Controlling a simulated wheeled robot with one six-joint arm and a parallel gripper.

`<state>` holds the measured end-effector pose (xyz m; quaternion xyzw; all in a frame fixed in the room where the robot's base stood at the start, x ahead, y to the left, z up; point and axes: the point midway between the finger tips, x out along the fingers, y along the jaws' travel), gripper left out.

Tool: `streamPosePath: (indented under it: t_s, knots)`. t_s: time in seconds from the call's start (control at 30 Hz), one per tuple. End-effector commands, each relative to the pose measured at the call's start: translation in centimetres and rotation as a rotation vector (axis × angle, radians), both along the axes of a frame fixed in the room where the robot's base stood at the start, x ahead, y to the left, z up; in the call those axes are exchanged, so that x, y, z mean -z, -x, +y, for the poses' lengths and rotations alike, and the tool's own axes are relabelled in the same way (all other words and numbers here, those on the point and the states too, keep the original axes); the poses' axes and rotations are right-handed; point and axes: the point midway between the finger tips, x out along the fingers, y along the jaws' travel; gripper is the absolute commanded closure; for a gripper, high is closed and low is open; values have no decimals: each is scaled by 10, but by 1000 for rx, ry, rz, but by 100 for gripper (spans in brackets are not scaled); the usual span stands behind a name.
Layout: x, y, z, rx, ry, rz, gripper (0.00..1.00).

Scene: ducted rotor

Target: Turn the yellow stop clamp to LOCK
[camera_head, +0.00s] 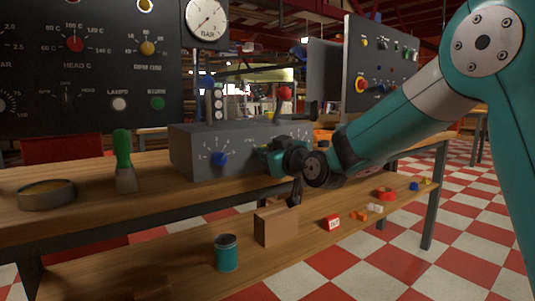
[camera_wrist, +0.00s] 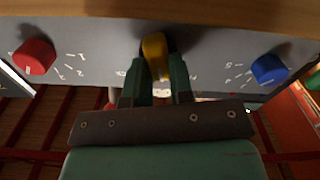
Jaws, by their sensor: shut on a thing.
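The yellow stop clamp (camera_wrist: 155,52) is on the grey panel face, at the upper middle of the wrist view. My gripper (camera_wrist: 161,68) is shut on it, with one green finger on each side. The clamp's lower part shows between the fingers. The lettering around it is mostly covered, so I cannot read its setting.
A red knob (camera_wrist: 34,56) and a blue knob (camera_wrist: 269,69) flank the clamp in the wrist view. The box stands on a wooden bench (camera_head: 85,205). A green-handled brush (camera_head: 123,160) and a round tin (camera_head: 46,194) stand left of it. Small parts lie on the lower shelf.

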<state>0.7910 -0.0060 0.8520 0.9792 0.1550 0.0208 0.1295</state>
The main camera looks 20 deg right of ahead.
Motion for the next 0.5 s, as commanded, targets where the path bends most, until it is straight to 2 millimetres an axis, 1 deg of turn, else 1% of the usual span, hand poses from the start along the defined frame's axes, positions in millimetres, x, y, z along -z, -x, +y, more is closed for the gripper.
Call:
streamPosePath:
  t_s: [0.5]
  knots:
    - [0,-1,-3,-1,-466,156,100]
